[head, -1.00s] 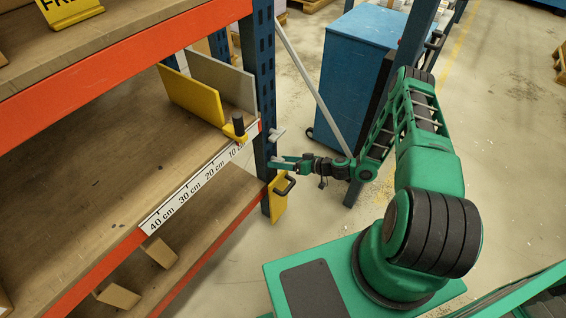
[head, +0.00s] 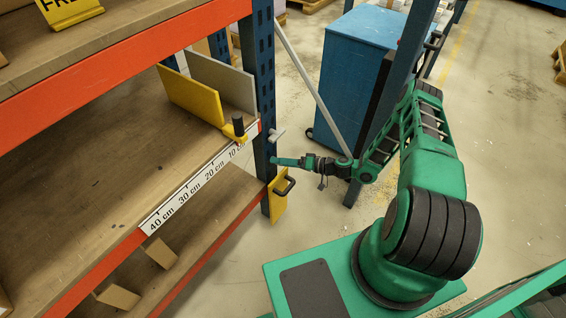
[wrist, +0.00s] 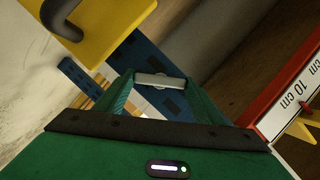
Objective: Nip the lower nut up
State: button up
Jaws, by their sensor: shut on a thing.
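The lower nut (wrist: 160,80), a light grey wing-shaped bar, lies between my fingertips in the wrist view, in front of a blue slotted upright (wrist: 150,65). My gripper (head: 273,161) has green fingers and reaches the blue upright (head: 264,90) from the right in the head view; the fingers also show in the wrist view (wrist: 160,92). It is shut on the lower nut, with a finger at each end of the bar. In the head view the fingers hide this nut. Another grey nut (head: 277,135) sits higher on the same upright.
A yellow plate with a black handle (head: 280,196) hangs just below my gripper. The orange-edged shelf with a centimetre scale (head: 190,187) is to the left, with a yellow stop (head: 235,132). A blue cabinet (head: 350,85) and grey brace (head: 310,85) stand behind.

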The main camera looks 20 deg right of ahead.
jog(key=m, duration=0.2)
jog(key=m+y, duration=0.1)
jog(key=m, duration=0.1)
jog(key=f+m+y, duration=0.1)
jog(key=shift+w+d+m+t, duration=0.2)
jog(key=shift+d+m+t, duration=0.1)
jog(key=shift+m, duration=0.1)
dwell(0.4)
jog(key=o, duration=1)
jog(key=shift+o, duration=0.3)
jog(key=shift+a, duration=0.1)
jog(key=shift+r+y, duration=0.1)
jog(key=shift+y, duration=0.2)
jog(key=shift+s, duration=0.1)
jog(key=v, duration=1)
jog(key=shift+d, duration=0.35)
